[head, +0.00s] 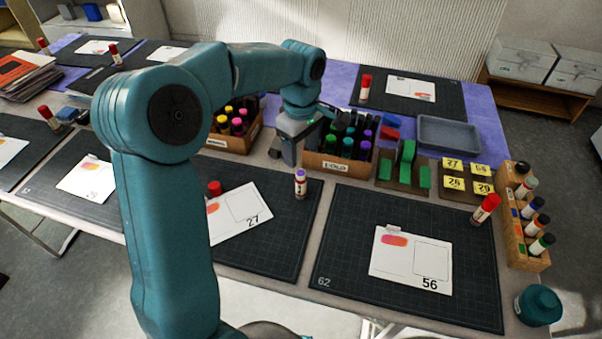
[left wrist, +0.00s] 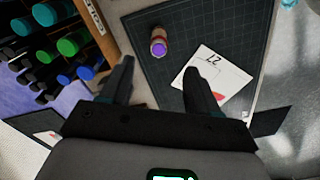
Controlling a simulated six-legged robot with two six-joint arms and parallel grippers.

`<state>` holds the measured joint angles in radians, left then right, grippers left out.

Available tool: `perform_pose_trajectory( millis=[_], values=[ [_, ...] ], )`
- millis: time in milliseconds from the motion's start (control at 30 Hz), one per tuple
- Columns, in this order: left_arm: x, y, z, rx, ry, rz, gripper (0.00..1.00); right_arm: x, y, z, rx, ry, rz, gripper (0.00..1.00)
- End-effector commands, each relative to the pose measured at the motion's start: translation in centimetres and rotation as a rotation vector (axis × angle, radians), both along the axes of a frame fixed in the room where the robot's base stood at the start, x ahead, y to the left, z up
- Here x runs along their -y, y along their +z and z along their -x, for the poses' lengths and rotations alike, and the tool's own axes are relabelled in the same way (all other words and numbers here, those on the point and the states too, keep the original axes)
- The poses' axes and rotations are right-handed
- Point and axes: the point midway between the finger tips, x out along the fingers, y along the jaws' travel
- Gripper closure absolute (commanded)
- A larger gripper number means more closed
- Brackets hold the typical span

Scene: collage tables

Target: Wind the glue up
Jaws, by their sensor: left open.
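An upright glue stick (head: 300,184) with a white and orange body and a purple top stands uncapped on the dark mat (head: 286,245) by the card marked 27 (head: 240,212). In the left wrist view the glue stick (left wrist: 158,42) is seen from above, just beyond my fingertips. A red cap (head: 215,188) shows at the card's far left edge. My left gripper (head: 287,154) is open and empty, above the table behind and left of the glue stick, apart from it. Its two fingers also show in the left wrist view (left wrist: 158,68). My right gripper is not in view.
A wooden crate marked COLD (head: 340,166) with dark markers stands right beside my left gripper. Another crate of markers (head: 228,142) is to its left. A red-capped glue stick (head: 486,207) and a rack of bottles (head: 520,215) are at the right.

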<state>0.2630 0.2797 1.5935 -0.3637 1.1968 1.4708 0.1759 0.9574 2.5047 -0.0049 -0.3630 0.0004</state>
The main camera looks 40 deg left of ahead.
Motion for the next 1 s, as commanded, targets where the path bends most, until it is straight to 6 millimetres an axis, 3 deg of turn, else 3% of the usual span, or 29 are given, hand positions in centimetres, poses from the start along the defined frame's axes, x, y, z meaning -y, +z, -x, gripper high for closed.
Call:
perform_pose_trajectory(
  millis=[100, 500, 700, 1000],
  values=[
    [-0.1, -2.9, 0.0, -0.006, 0.000, 0.001, 0.39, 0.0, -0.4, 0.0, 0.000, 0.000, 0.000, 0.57],
    [-0.2, -11.1, -0.2, -0.004, 0.001, 0.002, 0.39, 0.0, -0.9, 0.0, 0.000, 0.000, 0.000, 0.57],
    [-0.3, -13.2, -0.3, -0.002, 0.000, 0.000, 0.39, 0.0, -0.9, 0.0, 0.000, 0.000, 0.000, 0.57],
    [-0.3, -13.7, -0.3, 0.000, 0.000, 0.000, 0.39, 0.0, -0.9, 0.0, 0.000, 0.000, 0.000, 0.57]
  ],
)
